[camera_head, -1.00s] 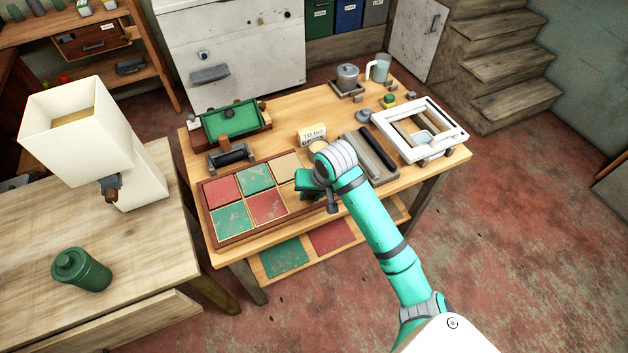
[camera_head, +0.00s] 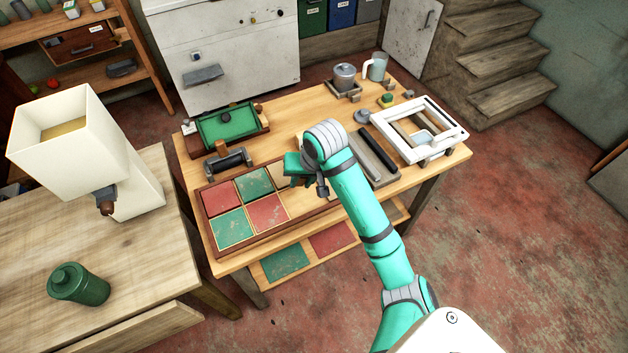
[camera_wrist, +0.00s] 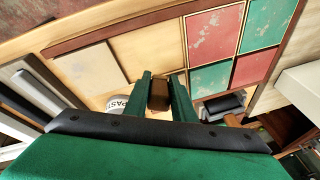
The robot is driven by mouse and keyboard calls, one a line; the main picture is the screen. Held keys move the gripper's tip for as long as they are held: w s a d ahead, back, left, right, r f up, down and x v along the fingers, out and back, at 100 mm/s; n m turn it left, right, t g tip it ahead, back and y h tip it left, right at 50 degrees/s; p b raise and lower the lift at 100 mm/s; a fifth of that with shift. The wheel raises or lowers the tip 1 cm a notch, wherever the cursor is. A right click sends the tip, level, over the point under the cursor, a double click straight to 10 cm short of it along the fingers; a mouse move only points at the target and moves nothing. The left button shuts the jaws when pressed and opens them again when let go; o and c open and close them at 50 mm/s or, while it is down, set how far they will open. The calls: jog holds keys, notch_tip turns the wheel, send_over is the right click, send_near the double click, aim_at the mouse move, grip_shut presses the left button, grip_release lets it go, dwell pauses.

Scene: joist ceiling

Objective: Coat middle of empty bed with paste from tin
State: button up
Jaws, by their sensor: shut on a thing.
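The wooden tray (camera_head: 213,249) on the work table has red and green panels and a bare tan bed (camera_head: 279,174), partly covered by my gripper (camera_head: 297,172). In the wrist view the bare bed (camera_wrist: 160,47) lies beside the red and green panels, and a paler square (camera_wrist: 90,68) lies left of it. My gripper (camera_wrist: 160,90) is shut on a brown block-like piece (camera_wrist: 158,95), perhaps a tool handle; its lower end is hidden. A white tin lettered PAST (camera_wrist: 117,102) shows just left of the fingers. The arm hides the tin in the head view.
A green tray (camera_head: 228,125) and a dark roller (camera_head: 228,160) stand behind the panels. Dark bars (camera_head: 375,155) and a white frame (camera_head: 425,130) are to the right. A pot (camera_head: 344,78) and jug (camera_head: 377,66) stand at the back. A side table (camera_head: 150,245) is at left.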

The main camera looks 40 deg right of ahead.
jog(key=shift+w+r, duration=0.1)
jog(key=shift+r, duration=1.8)
jog(key=shift+a, duration=0.1)
